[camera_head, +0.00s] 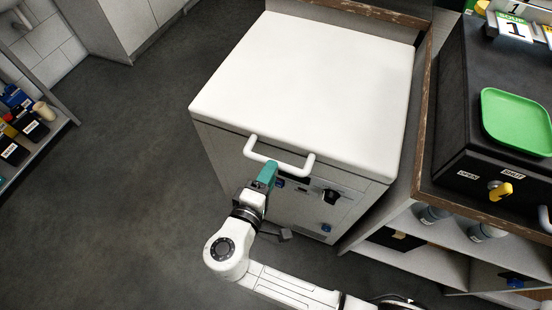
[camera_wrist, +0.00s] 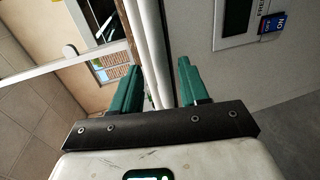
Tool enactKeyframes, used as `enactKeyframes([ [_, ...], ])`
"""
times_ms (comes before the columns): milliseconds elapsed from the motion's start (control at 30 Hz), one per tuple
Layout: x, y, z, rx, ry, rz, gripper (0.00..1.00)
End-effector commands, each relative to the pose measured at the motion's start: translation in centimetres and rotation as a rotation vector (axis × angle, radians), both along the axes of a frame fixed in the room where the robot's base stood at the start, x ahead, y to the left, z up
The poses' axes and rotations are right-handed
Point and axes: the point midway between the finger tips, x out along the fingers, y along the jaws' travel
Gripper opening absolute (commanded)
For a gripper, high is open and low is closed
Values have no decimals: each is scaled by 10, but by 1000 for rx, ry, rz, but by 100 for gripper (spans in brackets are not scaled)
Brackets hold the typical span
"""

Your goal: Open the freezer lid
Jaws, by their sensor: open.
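The freezer is a white chest with its flat lid (camera_head: 310,85) lying shut on top. A white bar handle (camera_head: 280,165) sticks out from the lid's front edge. My gripper (camera_head: 268,172) has teal fingers and is at the left part of the handle, close to the bar. In the wrist view my gripper (camera_wrist: 158,78) is open, with its two fingers spread apart. A long white strip shows between them; I cannot tell whether it is the handle or the lid edge. Contact with the handle is not clear.
A front panel with a black knob (camera_head: 331,196) sits below the handle. To the right is a counter with a black unit (camera_head: 455,130) and a green tray (camera_head: 517,121). Shelves with small items stand at the far left. The floor (camera_head: 125,180) left of the freezer is clear.

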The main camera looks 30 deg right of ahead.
Motion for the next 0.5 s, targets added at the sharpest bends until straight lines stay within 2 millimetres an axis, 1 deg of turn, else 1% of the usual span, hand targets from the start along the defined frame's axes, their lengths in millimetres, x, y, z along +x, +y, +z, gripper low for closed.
enactKeyframes([
  [33,5,-8,-1,-1,1,-4,44],
  [200,19,-27,-6,0,2,-3,44],
  [333,25,-35,-9,1,0,-2,44],
  [500,27,-39,-10,1,1,-1,44],
])
